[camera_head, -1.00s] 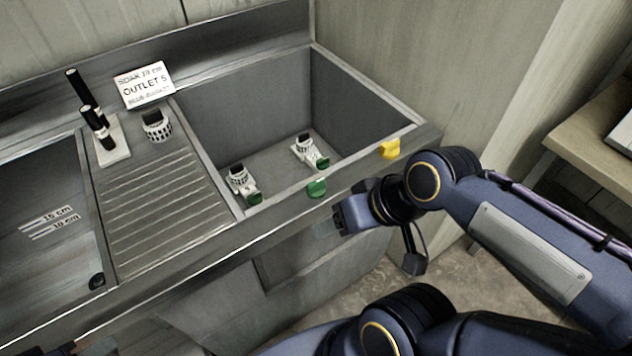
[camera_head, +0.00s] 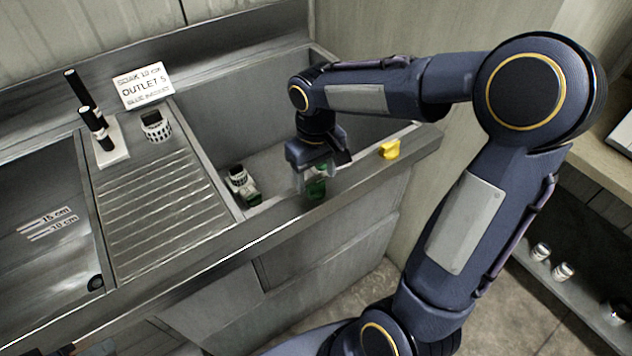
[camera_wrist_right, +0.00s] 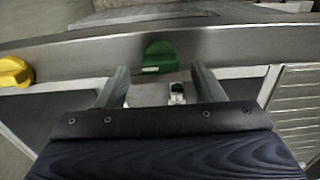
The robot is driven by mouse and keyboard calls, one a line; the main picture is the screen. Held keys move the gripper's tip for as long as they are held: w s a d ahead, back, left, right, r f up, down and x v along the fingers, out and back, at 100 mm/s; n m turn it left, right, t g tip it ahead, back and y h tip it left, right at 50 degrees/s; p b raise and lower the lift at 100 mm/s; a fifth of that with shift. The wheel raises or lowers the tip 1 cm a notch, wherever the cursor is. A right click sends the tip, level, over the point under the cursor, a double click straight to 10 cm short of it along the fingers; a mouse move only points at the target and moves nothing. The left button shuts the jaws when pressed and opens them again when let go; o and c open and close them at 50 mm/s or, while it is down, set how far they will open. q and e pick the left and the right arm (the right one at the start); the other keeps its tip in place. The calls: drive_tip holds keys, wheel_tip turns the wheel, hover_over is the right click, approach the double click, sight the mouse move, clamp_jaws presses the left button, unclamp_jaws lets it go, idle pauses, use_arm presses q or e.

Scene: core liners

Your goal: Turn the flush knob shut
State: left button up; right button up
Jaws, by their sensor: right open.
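A green knob (camera_head: 316,188) sits on the front rim of the sink, and a yellow knob (camera_head: 390,149) sits farther right on the same rim. My right gripper (camera_head: 318,176) points down just over the green knob and partly hides it. In the right wrist view, the green knob (camera_wrist_right: 160,56) lies ahead between the two spread fingers of my right gripper (camera_wrist_right: 158,72), with a gap on each side. The yellow knob (camera_wrist_right: 14,71) is at the left of that view. My left gripper is not in view.
A white fitting with a green end (camera_head: 240,183) stands in the basin. Two black-and-white tubes (camera_head: 97,126) stand on a white block at left. Jars (camera_head: 562,271) sit on a shelf at right.

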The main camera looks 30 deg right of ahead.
sight(316, 183)
drive_tip(key=shift+f, duration=1.65)
drive_tip(key=shift+c, duration=0.4)
drive_tip(key=c, duration=0.9)
